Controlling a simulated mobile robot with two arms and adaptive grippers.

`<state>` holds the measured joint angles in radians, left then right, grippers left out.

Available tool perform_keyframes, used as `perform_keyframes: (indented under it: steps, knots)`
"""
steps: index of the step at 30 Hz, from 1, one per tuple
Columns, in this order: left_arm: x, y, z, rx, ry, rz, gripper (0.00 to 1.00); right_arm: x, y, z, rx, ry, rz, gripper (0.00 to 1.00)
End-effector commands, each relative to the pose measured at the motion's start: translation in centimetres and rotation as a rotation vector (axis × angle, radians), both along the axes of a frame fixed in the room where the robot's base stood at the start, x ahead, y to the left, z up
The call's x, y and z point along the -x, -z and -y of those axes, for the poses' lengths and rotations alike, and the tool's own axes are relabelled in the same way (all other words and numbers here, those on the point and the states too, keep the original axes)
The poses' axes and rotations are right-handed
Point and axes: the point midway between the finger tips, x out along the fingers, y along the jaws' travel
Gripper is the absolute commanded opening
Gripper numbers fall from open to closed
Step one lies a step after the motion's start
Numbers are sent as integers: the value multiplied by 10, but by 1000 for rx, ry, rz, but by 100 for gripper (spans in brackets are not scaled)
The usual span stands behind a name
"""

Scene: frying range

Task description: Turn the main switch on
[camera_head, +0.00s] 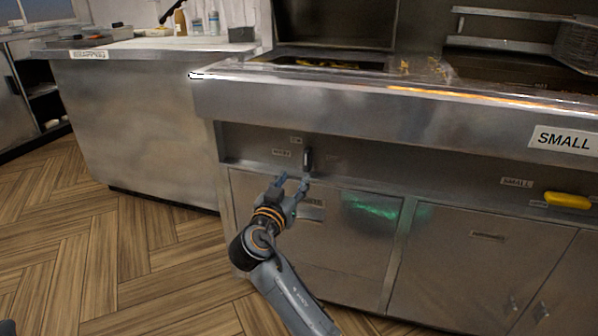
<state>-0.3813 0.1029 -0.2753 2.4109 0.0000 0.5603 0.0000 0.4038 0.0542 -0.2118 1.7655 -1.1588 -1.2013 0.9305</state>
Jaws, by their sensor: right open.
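The main switch (308,158) is a small dark handle on the recessed steel panel at the front of the frying range. It stands upright, with small labels around it that are too small to read surely. My right gripper (294,180) is open and empty, with its fingertips just below the switch and close to it. I cannot tell whether a fingertip touches it.
The fryer's steel front edge (400,110) overhangs the panel. A yellow handle (568,200) sits on the panel at the right. Cabinet doors (470,260) lie below. A steel counter (140,120) stands at left, with open wooden floor (130,270) before it.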

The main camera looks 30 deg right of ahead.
Motion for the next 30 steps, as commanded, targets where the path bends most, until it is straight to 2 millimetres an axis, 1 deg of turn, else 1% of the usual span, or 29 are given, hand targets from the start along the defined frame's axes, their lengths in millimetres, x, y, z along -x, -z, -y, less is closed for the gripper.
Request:
perform_keyframes:
  steps: [1,6,22,25,26,28,29,30]
  knots:
    - [0,0,0,0,0,0,40,5,1,-7,-2,-2,-1,43]
    - [0,0,0,0,0,0,40,14,0,-17,-1,0,1,43]
    - [0,0,0,0,0,0,40,15,0,-18,0,0,0,43]
    - [0,0,0,0,0,0,40,14,2,-21,6,-26,-6,43]
    - [0,0,0,0,0,0,40,12,4,-25,10,-49,-11,43]
    - [0,0,0,0,0,0,40,8,10,-38,26,-136,-25,43]
    - [0,0,0,0,0,0,40,6,13,-46,36,-189,-30,43]
    - [0,0,0,0,0,0,40,5,17,-60,54,-271,-33,43]
